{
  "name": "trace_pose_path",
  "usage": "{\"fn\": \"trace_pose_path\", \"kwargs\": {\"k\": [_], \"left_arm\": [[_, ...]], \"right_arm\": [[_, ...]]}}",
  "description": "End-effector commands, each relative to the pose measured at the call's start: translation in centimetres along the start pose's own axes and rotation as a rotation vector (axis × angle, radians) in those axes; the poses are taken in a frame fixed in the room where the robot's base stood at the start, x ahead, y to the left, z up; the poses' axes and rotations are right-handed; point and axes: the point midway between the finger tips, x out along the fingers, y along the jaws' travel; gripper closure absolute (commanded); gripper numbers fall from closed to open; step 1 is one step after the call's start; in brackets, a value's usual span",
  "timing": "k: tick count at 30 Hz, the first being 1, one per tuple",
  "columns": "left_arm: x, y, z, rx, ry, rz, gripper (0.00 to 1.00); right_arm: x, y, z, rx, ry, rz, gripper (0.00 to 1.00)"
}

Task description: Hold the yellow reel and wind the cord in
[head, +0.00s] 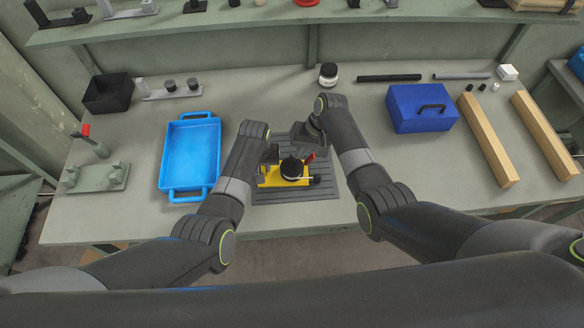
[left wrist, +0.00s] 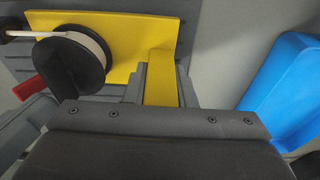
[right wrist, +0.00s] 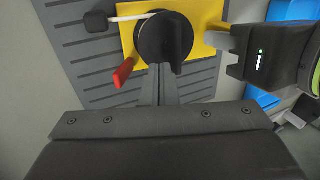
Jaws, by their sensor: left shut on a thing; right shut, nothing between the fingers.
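The yellow reel (head: 269,182) sits on a grey ribbed mat, with a black spool (head: 291,168) on its plate. My left gripper (left wrist: 160,90) is shut on the reel's yellow tab at its left side. White cord (left wrist: 85,40) is wound on the spool. A short straight length of cord (right wrist: 128,17) runs out to a dark end block (right wrist: 96,22). The red crank knob (right wrist: 123,72) sticks out beside the spool. My right gripper (right wrist: 162,72) is shut and empty, its fingertips close to the spool's front; I cannot tell if they touch.
The grey mat (head: 325,192) lies under the reel. A blue tray (head: 190,155) stands to the left and a blue toolbox (head: 420,108) to the right. A dark jar (head: 328,76) stands behind. Two wooden bars (head: 487,140) lie farther right.

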Motion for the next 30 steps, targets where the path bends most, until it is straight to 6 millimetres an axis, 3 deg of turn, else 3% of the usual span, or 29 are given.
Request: {"fn": "trace_pose_path", "kwargs": {"k": [5, 24, 30], "left_arm": [[0.3, -0.1, 0.4, 0.0, -0.009, -0.002, 1.0], [0.3, -0.1, 0.4, -0.001, -0.009, -0.002, 1.0], [0.3, -0.1, 0.4, -0.001, -0.009, -0.002, 1.0]], "right_arm": [[-0.2, -0.1, 0.0, 0.0, 0.0, 0.0, 1.0], [-4.9, -1.8, 0.0, -0.001, 0.001, 0.0, 1.0], [-5.6, -2.1, 0.0, 0.0, 0.0, 0.0, 1.0]]}}
